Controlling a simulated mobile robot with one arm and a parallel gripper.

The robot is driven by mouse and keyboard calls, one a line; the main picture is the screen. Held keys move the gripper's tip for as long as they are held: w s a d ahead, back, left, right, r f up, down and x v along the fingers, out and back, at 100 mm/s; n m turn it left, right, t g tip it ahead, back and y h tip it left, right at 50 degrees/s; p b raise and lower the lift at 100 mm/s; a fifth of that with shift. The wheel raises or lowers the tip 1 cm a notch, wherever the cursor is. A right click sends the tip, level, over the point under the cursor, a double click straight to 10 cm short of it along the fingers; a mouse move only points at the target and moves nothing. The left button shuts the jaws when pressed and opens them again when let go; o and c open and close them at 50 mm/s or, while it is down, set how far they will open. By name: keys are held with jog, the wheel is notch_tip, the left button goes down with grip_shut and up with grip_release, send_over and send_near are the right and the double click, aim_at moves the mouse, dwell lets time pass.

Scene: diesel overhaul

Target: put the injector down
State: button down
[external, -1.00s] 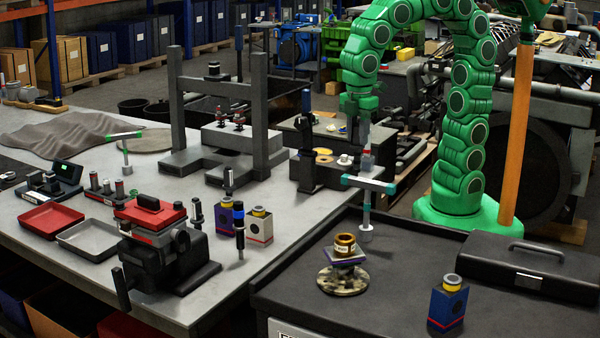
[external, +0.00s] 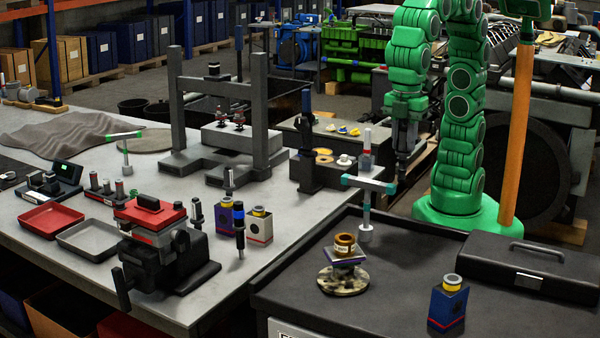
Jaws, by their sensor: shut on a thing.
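My gripper (external: 403,150) hangs pointing down at the end of the green arm, right of the T-handled tool and beyond the dark cart top. It is shut on a slim dark thing, taken to be the injector (external: 402,170), which hangs roughly upright below it. The injector's outline is hard to tell against the dark background. Its lower end appears clear of any surface, though depth is uncertain. Similar slim injector-like parts stand on the grey bench, one dark with a blue band (external: 239,232).
A T-handled tool (external: 366,200) stands on the dark cart top (external: 400,290), with a grey, red-banded piece (external: 366,152) above its bar. A brass pot (external: 344,244) sits on a stacked stand. A blue box (external: 448,303) and black toolbox (external: 530,267) stand nearby. The cart's front middle is clear.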

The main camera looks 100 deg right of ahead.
jog(key=s+a+r, duration=0.1)
jog(key=s+a, duration=0.2)
jog(key=a, duration=0.2)
jog(key=w+a+f, duration=0.9)
jog(key=w+f, duration=0.1)
jog(key=f, duration=0.2)
jog(key=shift+a+f, duration=0.4)
dwell(0.3)
jog(key=c, duration=0.9)
grip_release()
jog(key=shift+f, duration=0.1)
notch_tip(320, 180, up, 12)
jog(key=shift+r, duration=0.1)
